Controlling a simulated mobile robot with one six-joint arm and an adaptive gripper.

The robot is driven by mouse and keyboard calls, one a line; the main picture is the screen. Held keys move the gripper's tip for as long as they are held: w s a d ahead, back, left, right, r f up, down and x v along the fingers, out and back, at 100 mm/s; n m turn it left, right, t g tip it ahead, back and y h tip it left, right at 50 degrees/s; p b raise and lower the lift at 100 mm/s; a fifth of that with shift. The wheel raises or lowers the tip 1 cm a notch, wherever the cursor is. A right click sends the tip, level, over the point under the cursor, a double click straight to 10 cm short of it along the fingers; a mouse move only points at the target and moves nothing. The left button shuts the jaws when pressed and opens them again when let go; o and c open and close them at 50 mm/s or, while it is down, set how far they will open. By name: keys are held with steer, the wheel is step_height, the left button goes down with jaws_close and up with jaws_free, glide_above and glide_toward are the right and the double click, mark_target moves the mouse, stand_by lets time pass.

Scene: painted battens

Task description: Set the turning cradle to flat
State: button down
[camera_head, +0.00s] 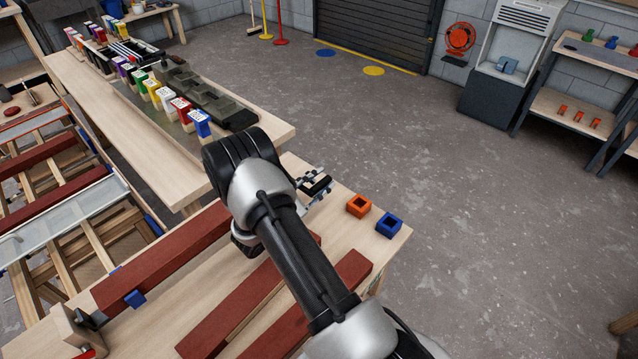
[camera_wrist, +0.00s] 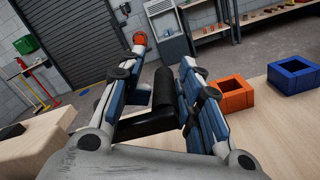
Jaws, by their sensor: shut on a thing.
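The turning cradle shows in the head view as a wooden end bracket (camera_head: 68,327) at the lower left, with a dark red batten (camera_head: 165,262) running from it toward my arm. The batten's far end is hidden behind my arm. I cannot tell the cradle's exact angle. My gripper (camera_head: 318,186) is over the bench's right part, beyond the batten's hidden end. In the wrist view, my gripper's fingers (camera_wrist: 162,92) are closed around a black handle (camera_wrist: 163,88), with a black bar at its base. What the handle joins to is hidden.
An orange square block (camera_head: 359,206) and a blue one (camera_head: 389,225), both hollow, stand right of my gripper on the bench. Two more red battens (camera_head: 335,300) lie on the bench near my arm. A second table (camera_head: 120,125) behind holds several coloured containers. Open floor lies right.

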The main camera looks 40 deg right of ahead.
steer(key=shift+s+f, duration=0.25)
steer(key=shift+f, duration=0.25)
steer(key=shift+s+f, duration=0.2)
steer(key=shift+f, duration=0.25)
steer(key=c, duration=1.4)
jaws_free()
steer(key=shift+c, duration=0.2)
steer(key=shift+w+n, duration=0.1)
steer(key=shift+n, duration=0.2)
steer(key=shift+a, duration=0.25)
steer(key=s+a+r, duration=0.1)
steer(key=a, duration=1)
steer(key=shift+s+a, duration=0.15)
steer(key=shift+s, duration=0.1)
steer(key=shift+r, duration=0.1)
